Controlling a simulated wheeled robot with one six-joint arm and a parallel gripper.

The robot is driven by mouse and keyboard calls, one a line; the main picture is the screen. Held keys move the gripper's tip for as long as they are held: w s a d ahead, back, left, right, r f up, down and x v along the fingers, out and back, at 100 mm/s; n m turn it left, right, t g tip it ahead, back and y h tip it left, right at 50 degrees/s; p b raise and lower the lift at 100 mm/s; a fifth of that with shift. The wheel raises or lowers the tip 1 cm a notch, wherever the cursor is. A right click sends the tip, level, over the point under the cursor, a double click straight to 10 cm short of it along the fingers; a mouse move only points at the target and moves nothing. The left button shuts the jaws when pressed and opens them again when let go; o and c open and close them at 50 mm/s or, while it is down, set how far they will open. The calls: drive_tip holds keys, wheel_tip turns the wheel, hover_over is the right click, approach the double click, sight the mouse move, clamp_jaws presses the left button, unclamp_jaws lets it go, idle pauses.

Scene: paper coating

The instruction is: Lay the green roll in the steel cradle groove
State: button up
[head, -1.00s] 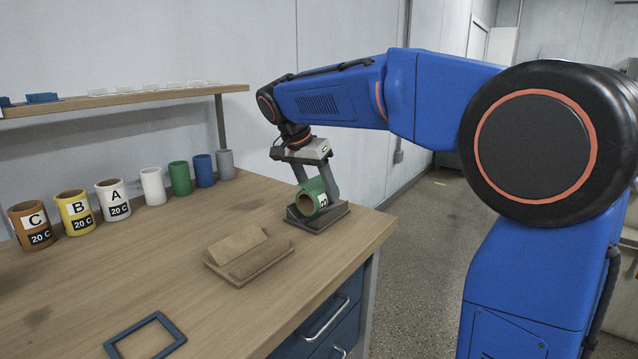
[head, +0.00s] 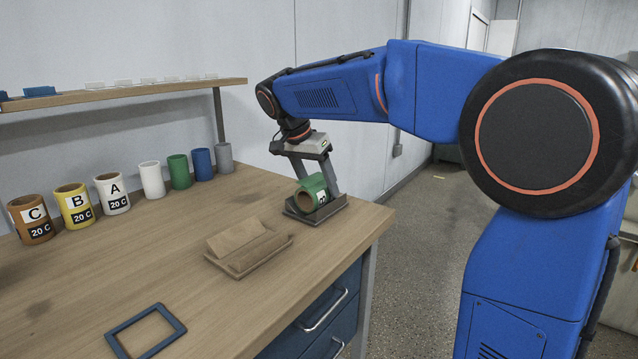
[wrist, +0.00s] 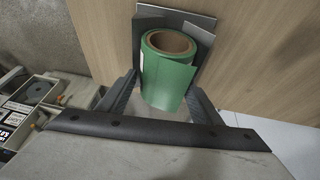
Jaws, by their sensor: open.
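The green roll (head: 312,192) has a brown core and a white label. It lies on its side in the dark grey steel cradle (head: 318,219) near the right edge of the bench. In the wrist view the green roll (wrist: 168,75) sits between the raised sides of the steel cradle (wrist: 203,35). My gripper (head: 318,188) is over the cradle, with its fingers down on either side of the roll. In the wrist view my gripper (wrist: 160,95) stands open around the roll. The groove's bottom is hidden under the roll.
A wooden cradle (head: 222,266) lies left of the steel one. A blue frame (head: 118,342) lies at the front. Several upright rolls, including a brown one (head: 33,218) and a white one (head: 152,180), line the back below a shelf (head: 120,92).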

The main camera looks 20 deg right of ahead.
drive_tip(key=shift+a+f, duration=0.15)
drive_tip(key=shift+f, duration=0.25)
